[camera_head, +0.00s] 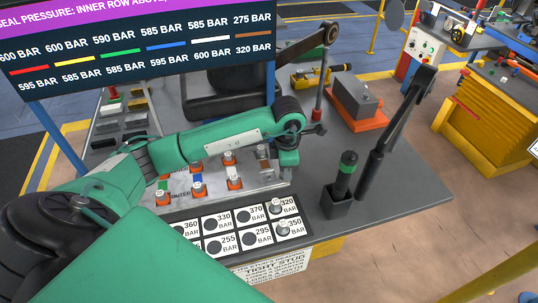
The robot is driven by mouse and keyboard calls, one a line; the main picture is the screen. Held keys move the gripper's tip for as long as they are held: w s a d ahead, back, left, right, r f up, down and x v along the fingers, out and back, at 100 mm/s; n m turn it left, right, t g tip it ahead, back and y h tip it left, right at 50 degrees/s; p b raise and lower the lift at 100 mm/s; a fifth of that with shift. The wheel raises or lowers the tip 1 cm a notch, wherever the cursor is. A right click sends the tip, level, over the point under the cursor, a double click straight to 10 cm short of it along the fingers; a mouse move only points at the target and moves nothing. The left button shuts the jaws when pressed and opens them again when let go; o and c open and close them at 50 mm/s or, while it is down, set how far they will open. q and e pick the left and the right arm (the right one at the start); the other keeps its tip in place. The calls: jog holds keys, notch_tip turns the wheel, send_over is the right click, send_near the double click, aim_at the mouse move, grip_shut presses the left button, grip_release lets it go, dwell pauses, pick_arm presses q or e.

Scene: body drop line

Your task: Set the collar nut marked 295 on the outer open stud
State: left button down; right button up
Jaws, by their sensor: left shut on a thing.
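My left gripper (287,160) points down at the right end of the stud plate (270,183), beside the brown stripe. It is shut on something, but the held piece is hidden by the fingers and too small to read. The plate carries inner and outer rows of orange-based studs with pale tops, one of them an outer one (235,183); my arm covers part of the plate. In the labelled nut tray (245,227), the 295 spot (262,239) is a bare dark circle. Nuts sit at 320 (276,205) and 350 (283,227). My right gripper is out of view.
A pressure sign (140,50) stands over the bench at upper left. An orange stand with a grey block (356,103) is behind. The bench's right front is clear.

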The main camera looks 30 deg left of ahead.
pick_arm(q)
jog(key=w+a+f+n, duration=0.2)
jog(key=a+n, duration=0.2)
jog(key=n, duration=0.9)
jog(key=w+a+f+n+p, duration=0.1)
jog(key=a+n, duration=0.4)
jog(key=n, duration=0.8)
jog(key=shift+w+f, duration=0.8)
jog(key=shift+w, duration=0.15)
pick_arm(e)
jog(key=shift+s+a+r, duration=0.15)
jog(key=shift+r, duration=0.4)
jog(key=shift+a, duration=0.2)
